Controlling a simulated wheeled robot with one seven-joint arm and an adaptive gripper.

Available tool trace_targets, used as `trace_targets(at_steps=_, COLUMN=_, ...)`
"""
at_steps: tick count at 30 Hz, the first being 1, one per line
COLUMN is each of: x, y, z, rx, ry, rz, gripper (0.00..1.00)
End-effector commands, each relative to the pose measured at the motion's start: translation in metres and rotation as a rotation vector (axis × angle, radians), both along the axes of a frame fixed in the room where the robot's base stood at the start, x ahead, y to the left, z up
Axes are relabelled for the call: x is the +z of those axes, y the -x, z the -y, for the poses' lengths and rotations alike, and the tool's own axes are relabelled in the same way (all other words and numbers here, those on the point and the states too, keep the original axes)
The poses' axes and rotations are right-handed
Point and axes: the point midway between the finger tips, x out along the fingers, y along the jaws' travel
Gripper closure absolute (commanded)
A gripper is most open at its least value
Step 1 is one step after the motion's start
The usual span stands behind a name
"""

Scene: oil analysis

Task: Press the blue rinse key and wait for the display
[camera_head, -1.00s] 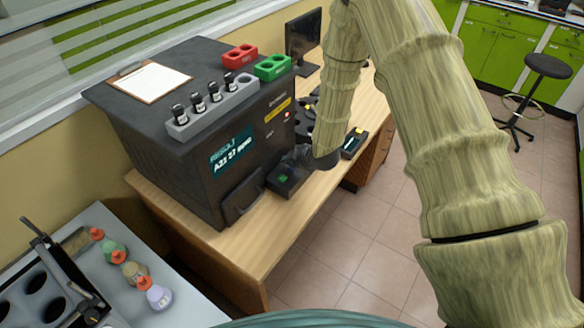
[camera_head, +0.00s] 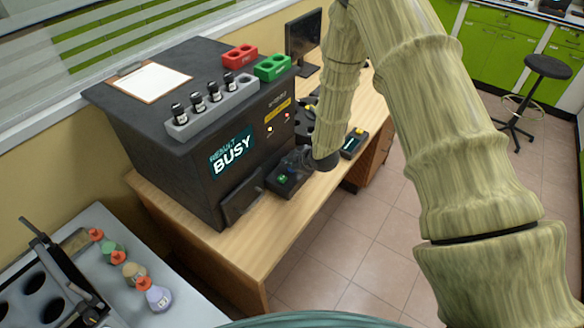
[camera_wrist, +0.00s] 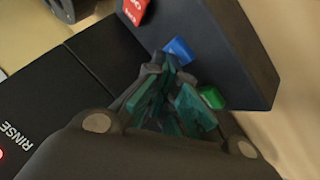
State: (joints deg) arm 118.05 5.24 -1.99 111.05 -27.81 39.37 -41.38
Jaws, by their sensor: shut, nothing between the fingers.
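The dark analyzer (camera_head: 150,140) stands on the wooden desk; its display (camera_head: 231,152) reads "RESULT BUSY". A small key box (camera_head: 290,186) sits in front of it, with a green key (camera_head: 283,178). In the wrist view the blue key (camera_wrist: 179,50) lies just beyond my fingertips, between a red key (camera_wrist: 134,10) and a green key (camera_wrist: 212,97). My gripper (camera_wrist: 172,72) is shut and empty, its tips close to the blue key; I cannot tell whether they touch it. In the head view my gripper (camera_head: 296,160) is at the key box, and the blue key is hidden.
A rack of dark-capped vials (camera_head: 212,108), a red block (camera_head: 240,57), a green block (camera_head: 272,67) and a clipboard (camera_head: 149,83) lie on the analyzer. Another small device (camera_head: 353,145) is right of my gripper. Bottles (camera_head: 158,296) stand at lower left.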

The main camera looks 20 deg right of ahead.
Motion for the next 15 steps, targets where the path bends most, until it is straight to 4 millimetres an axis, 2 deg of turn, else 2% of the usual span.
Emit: trace_targets(at_steps=15, x=0.018, y=0.000, z=0.000, rx=0.001, ry=0.001, rz=0.000, gripper=1.00)
